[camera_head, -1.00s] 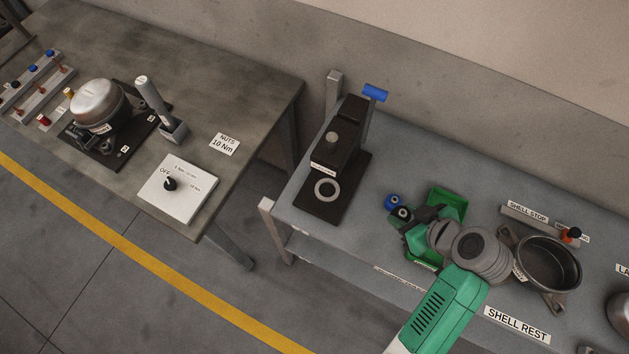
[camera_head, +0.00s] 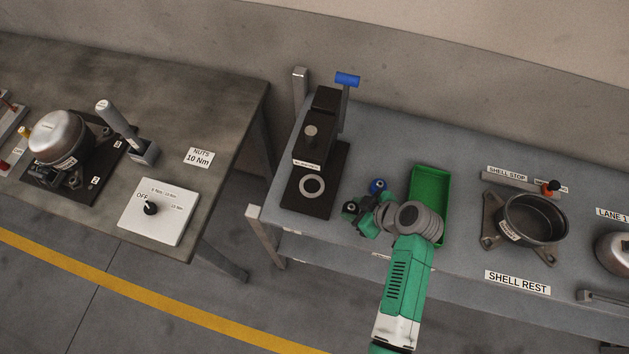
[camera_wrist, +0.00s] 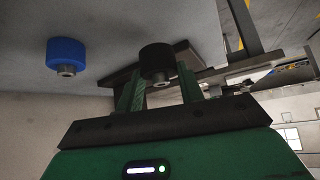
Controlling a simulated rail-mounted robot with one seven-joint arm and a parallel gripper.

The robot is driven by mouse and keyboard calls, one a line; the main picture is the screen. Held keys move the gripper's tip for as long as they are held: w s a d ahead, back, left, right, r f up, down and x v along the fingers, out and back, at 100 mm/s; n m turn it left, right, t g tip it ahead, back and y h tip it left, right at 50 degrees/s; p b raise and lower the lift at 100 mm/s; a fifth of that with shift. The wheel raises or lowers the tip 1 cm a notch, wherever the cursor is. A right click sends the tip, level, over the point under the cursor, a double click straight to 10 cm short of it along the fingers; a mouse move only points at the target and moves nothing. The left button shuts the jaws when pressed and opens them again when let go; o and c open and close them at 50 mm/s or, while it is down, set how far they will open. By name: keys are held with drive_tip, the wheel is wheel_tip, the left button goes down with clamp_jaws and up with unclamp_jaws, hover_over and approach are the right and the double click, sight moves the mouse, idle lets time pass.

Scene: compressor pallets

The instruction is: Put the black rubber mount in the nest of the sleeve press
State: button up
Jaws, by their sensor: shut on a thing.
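The black rubber mount (camera_wrist: 157,61), a short black cylinder with a metal stub, is between the fingertips of my gripper (camera_wrist: 160,80) in the wrist view. My gripper (camera_head: 354,208) is shut on it. In the head view the mount shows only as a small dark end (camera_head: 350,207), partly hidden by the jaws. The sleeve press (camera_head: 322,130) is a dark upright block on a dark base plate. A pale ring, seemingly its nest (camera_head: 312,186), lies on the plate and looks empty. My gripper is to the right of the plate, apart from the nest.
A blue mount (camera_head: 377,186) stands close behind my gripper; it also shows in the wrist view (camera_wrist: 66,54). A green tray (camera_head: 431,180) is to the right. The press's blue-handled lever (camera_head: 347,79) rises at the back. Bare bench lies between mount and press.

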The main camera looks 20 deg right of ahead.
drive_tip(key=w+a, duration=0.1)
drive_tip(key=w, duration=0.1)
drive_tip(key=w+a, duration=0.1)
drive_tip(key=w, duration=0.2)
drive_tip(key=w+a, duration=0.1)
drive_tip(key=w, duration=0.1)
drive_tip(key=shift+w+a, duration=0.2)
drive_tip(key=shift+a, duration=0.15)
drive_tip(key=w, duration=0.1)
drive_tip(key=w+a, duration=0.1)
drive_tip(key=w, duration=0.1)
drive_tip(key=w+a, duration=0.1)
drive_tip(key=shift+w+a+f, duration=0.1)
drive_tip(key=shift+w+f, duration=0.1)
drive_tip(key=shift+f, duration=0.5)
drive_tip(key=shift+f, duration=0.15)
drive_tip(key=o, duration=1.1)
drive_tip(key=shift+c, duration=0.2)
drive_tip(key=shift+r, duration=0.3)
drive_tip(key=p+v, duration=0.2)
drive_tip(key=v, duration=1)
